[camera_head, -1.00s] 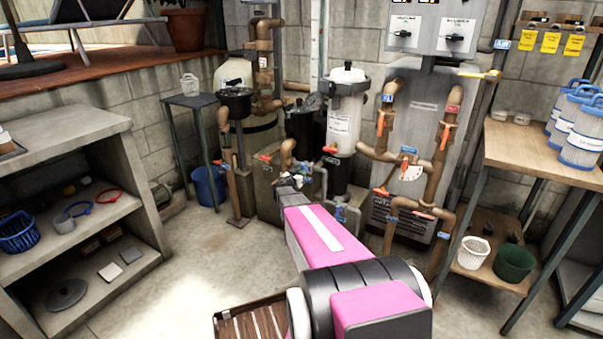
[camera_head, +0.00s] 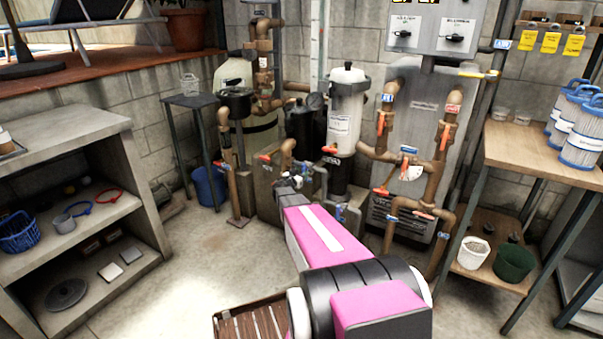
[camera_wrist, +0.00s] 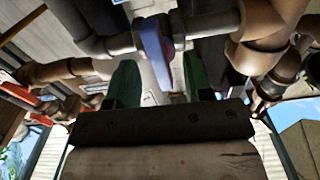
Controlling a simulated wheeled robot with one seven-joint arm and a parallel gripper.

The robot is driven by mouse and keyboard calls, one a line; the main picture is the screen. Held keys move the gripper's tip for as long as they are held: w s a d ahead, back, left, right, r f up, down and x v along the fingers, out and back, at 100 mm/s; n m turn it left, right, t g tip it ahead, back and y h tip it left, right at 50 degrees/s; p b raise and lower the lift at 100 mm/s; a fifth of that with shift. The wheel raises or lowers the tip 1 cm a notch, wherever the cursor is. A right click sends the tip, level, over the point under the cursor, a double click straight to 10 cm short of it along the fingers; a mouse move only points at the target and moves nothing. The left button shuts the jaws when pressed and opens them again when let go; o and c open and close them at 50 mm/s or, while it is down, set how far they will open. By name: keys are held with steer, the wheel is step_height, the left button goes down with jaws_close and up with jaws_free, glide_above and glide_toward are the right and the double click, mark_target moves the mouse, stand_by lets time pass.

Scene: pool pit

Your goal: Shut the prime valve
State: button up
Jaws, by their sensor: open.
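A blue valve handle with a reddish edge (camera_wrist: 155,52) sits on a grey pipe in the wrist view. It lies between and just beyond the two green fingertips of my gripper (camera_wrist: 160,82), which is open. I cannot tell whether either finger touches the handle. In the head view my gripper (camera_head: 288,186) is small and partly hidden by my pink arm, down at the low pipework left of the white filter canister (camera_head: 346,112). No label names the prime valve legibly, so I cannot confirm that this handle is it.
Copper pipes with orange handles (camera_head: 445,135) stand to the right, by a grey panel. A copper elbow (camera_wrist: 262,35) is close on the right in the wrist view. A wooden bench (camera_head: 535,145) is at right, concrete shelves (camera_head: 75,130) at left. The floor between is mostly clear.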

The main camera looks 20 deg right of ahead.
steer(key=v, duration=0.6)
steer(key=shift+s+a, duration=0.25)
steer(key=shift+a, duration=0.05)
